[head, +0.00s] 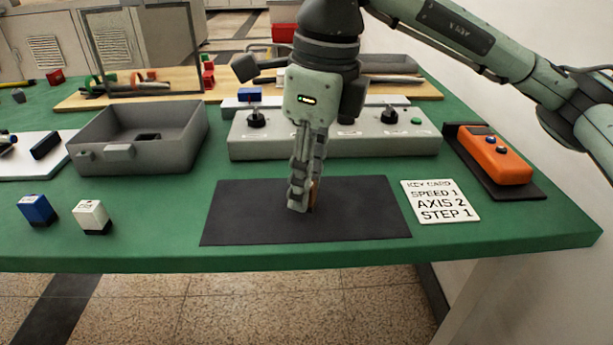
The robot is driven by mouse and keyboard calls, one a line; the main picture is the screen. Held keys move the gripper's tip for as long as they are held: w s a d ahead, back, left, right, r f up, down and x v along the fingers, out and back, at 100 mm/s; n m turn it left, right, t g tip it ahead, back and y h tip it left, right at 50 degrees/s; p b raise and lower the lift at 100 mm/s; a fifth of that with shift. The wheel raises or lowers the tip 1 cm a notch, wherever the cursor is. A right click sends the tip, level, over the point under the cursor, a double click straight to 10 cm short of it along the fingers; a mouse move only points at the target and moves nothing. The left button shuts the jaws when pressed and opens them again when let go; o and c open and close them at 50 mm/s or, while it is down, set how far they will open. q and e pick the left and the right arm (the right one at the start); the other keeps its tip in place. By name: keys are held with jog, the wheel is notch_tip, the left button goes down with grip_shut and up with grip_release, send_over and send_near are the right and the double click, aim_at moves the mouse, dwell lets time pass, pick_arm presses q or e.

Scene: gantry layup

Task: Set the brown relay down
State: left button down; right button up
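My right gripper (303,203) points straight down over the dark mat (240,215) at the front of the green bench. Its fingers are close together around the brown relay (315,191), of which only a thin brown sliver and a dark lower end show beside the finger. The fingers hide the rest. The relay's lower end is at or just above the mat; I cannot tell whether it touches. My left gripper is not in view.
A grey control box (395,143) with knobs stands behind the mat. A key card (440,201) and an orange pendant (495,160) lie to the right. A blue relay (37,209), a white relay (91,214) and a grey bin (180,130) are left. The mat around the gripper is clear.

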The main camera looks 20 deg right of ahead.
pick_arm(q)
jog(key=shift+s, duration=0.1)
